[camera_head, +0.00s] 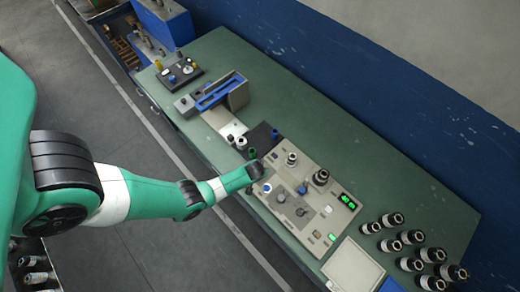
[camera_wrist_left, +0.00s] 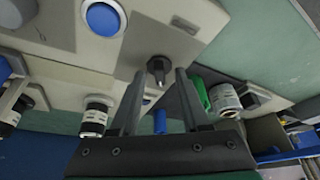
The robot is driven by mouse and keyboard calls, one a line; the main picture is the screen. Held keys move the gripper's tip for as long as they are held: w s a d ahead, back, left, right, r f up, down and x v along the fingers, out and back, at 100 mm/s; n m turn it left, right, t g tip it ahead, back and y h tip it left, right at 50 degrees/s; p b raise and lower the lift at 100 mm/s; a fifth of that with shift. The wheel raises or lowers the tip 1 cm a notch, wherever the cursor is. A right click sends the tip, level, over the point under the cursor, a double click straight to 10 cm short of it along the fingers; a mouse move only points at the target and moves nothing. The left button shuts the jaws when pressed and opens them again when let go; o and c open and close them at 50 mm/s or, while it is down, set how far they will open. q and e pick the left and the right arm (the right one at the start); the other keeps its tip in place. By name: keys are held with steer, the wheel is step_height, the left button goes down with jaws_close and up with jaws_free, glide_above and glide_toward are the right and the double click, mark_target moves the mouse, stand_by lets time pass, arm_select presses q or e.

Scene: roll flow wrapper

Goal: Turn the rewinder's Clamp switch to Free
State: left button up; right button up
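My left gripper (camera_head: 257,170) reaches over the near left corner of the beige control panel (camera_head: 290,228). In the left wrist view the gripper (camera_wrist_left: 159,84) is open, its two dark fingers apart. A small dark rotary knob (camera_wrist_left: 158,68) on a grey plate shows ahead of the gap between the fingertips. I see no contact with it, and no label on it is legible, so I cannot confirm that it is the Clamp switch or read its position. A round blue button (camera_wrist_left: 103,18) sits beside it; it also shows in the head view (camera_head: 267,187). My right gripper is not in view.
The panel stands on a green table (camera_head: 330,130). Several black-and-white rolls (camera_head: 392,220) stand at the right. A green cylinder (camera_wrist_left: 201,92) and a white roll (camera_wrist_left: 225,100) are right of the fingers. A blue-topped fixture (camera_head: 220,92) stands farther back.

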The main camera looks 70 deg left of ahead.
arm_select(q)
steer(key=p+v, duration=1.1)
steer(key=shift+d+r, duration=0.15)
steer(key=shift+r, duration=0.15)
steer(key=shift+s, duration=0.15)
